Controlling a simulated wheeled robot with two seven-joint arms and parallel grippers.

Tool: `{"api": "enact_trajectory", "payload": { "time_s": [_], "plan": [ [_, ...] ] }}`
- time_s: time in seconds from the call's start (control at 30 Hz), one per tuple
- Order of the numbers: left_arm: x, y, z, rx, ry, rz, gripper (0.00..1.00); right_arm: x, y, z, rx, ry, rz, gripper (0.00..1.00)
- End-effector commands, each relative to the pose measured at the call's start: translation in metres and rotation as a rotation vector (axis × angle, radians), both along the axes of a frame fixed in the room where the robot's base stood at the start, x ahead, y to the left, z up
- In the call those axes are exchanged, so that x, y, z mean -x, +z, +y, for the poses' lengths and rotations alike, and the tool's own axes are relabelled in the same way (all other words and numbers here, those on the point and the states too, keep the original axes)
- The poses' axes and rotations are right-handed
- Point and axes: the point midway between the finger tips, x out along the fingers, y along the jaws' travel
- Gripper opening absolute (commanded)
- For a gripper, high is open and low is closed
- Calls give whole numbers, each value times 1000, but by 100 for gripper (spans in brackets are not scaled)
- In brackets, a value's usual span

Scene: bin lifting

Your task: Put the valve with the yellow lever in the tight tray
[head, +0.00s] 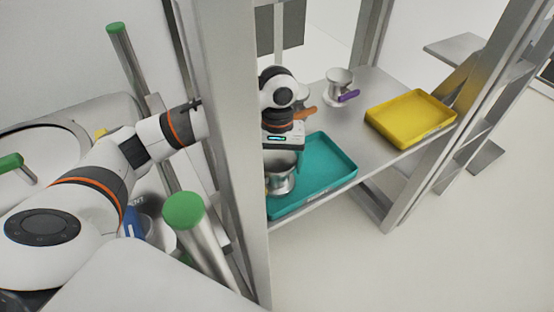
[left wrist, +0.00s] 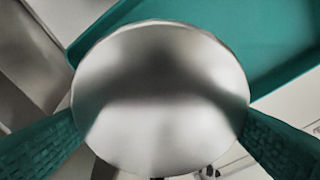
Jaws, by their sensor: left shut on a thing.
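My left gripper (head: 283,150) reaches past the upright post and points down over the teal tray (head: 338,160). It is shut on a round metal valve (head: 281,180), at the near-left part of that tray; I cannot tell whether the valve touches the floor. A yellow tray (head: 410,118) lies further right on the same shelf. My right gripper is not in view.
A valve with a purple lever (head: 340,88) stands at the shelf's back. An orange lever (head: 306,114) shows behind my gripper, its valve mostly hidden. The grey post (head: 232,150) stands close beside my left arm. Green-capped posts (head: 184,211) stand at left. Bare shelf lies between the trays.

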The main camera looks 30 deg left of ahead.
Motion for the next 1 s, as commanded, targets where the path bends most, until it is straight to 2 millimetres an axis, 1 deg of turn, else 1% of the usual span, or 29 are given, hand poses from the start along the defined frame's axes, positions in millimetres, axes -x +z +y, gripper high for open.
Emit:
{"api": "enact_trajectory", "payload": {
  "time_s": [0.17, 0.2, 0.27, 0.47, 0.57, 0.63, 0.9, 1.0],
  "plan": [
    [-1, -2, 0, 1, -1, -4, 29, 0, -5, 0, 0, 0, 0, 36],
    [0, -2, 0, 0, 0, 0, 90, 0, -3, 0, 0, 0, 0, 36],
    [0, -2, 0, 0, 0, 0, 100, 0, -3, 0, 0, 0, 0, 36],
    [0, -2, 0, -1, 0, 0, 100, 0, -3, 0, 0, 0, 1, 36],
    [0, 2, 0, 0, 0, 1, 100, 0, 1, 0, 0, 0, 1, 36],
    [-2, 6, 1, 0, 0, -3, 100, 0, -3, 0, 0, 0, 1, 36],
    [-7, 52, 3, 0, -1, -5, 100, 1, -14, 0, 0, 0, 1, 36],
    [-8, 65, 4, -1, 1, -2, 100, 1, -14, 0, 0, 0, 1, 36]
  ]
}}
